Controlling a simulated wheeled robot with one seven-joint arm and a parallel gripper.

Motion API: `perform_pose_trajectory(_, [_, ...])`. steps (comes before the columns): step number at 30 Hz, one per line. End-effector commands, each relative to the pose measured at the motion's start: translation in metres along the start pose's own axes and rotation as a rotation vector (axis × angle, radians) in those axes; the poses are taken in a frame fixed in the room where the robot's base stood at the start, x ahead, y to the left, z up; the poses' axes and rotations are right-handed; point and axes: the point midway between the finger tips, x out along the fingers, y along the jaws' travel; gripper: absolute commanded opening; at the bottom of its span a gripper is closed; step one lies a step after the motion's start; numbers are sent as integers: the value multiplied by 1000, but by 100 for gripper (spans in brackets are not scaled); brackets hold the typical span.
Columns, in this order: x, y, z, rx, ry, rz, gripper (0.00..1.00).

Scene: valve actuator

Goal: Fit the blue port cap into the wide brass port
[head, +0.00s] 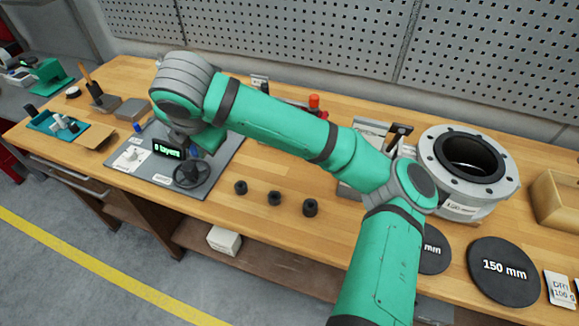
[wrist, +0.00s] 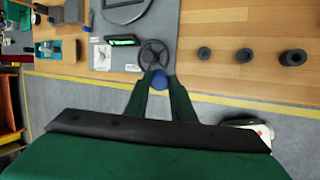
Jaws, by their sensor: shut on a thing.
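The blue port cap (wrist: 159,79) is between the fingertips of my gripper (wrist: 160,84) in the wrist view, beside the rim of a dark handwheel (wrist: 154,54). My gripper is shut on the cap. In the head view my wrist hides most of the gripper, and a bit of blue shows just right of the small display (head: 167,149). The cap looks held above the bench, but its height is hard to tell. I cannot make out the wide brass port in either view; my arm covers part of the grey mat (head: 222,160).
Three black rings (head: 275,198) stand right of the mat. A large flanged pipe piece (head: 465,165) and a black 150 mm disc (head: 503,271) are at the right. A teal tray (head: 58,124) lies at the left.

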Motion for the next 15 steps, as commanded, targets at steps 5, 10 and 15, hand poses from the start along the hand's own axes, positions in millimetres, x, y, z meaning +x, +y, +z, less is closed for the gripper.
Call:
perform_pose_trajectory(5, [5,9,59,117,-175,159,2])
perform_pose_trajectory(10, [10,-5,99,199,-335,260,2])
perform_pose_trajectory(15, [19,-28,125,263,-477,330,2])
